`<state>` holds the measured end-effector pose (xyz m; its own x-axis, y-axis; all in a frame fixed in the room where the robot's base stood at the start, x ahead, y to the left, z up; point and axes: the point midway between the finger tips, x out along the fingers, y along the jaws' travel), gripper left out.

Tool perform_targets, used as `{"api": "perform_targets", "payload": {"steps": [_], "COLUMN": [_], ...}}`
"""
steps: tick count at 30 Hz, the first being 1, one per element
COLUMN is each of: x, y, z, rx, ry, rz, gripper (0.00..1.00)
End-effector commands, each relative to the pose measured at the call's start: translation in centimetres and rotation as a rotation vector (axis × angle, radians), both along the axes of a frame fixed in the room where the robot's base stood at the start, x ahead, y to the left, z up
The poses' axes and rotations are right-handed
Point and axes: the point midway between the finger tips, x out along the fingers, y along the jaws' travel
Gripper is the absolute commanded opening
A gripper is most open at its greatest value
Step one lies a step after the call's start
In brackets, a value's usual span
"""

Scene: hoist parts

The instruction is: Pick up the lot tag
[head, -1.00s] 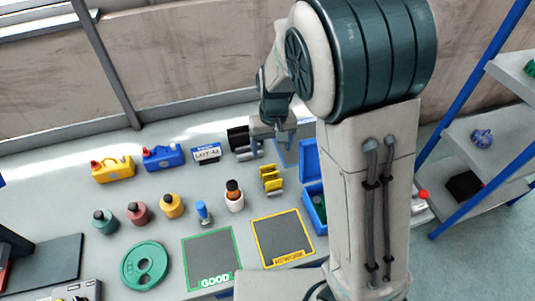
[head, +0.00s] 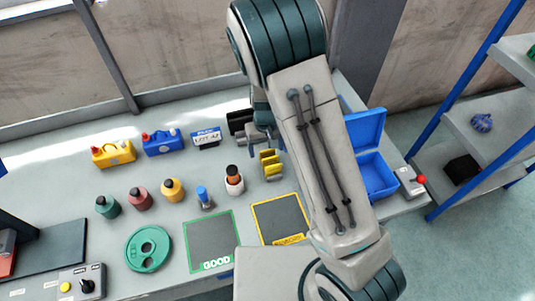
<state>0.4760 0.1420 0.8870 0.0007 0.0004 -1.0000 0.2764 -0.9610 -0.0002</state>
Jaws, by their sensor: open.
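The lot tag (head: 206,138) is a small blue and white plate marked with "LOT" lettering. It stands upright at the back of the grey table in the head view, between a blue hoist part and a black part. My gripper (head: 262,140) is right of the tag, low over the back of the table near the black part and the yellow part. It is mostly hidden by my own arm, and its fingertips are hard to make out. It is apart from the tag and nothing shows in it.
A blue case (head: 162,143) and a yellow case (head: 113,153) stand left of the tag. The black part (head: 240,122) is close on its right. Bottles (head: 172,190), a green disc (head: 148,249) and a green-edged mat (head: 208,241) lie in front. An open blue box (head: 372,176) stands right.

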Motion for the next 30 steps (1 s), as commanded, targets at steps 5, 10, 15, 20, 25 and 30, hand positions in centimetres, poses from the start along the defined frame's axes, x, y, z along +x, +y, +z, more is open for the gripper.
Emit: {"api": "perform_targets", "payload": {"steps": [5,10,15,20,25,30], "x": [0.5,0.5,0.6,0.6,0.5,0.5], "y": [-0.5,-0.4,-0.4,-0.4,-0.4,-0.4], "z": [-2.0,-3.9,-4.3,-4.3,-4.3,-4.3], "rx": [-0.003,-0.001,0.000,0.000,0.000,0.000], "ry": [0.002,0.003,-0.001,-0.001,0.000,0.000], "rz": [-0.002,0.000,0.000,0.000,0.000,0.000], "gripper": [0.75,0.75,0.75,0.72,0.27,0.27]}}
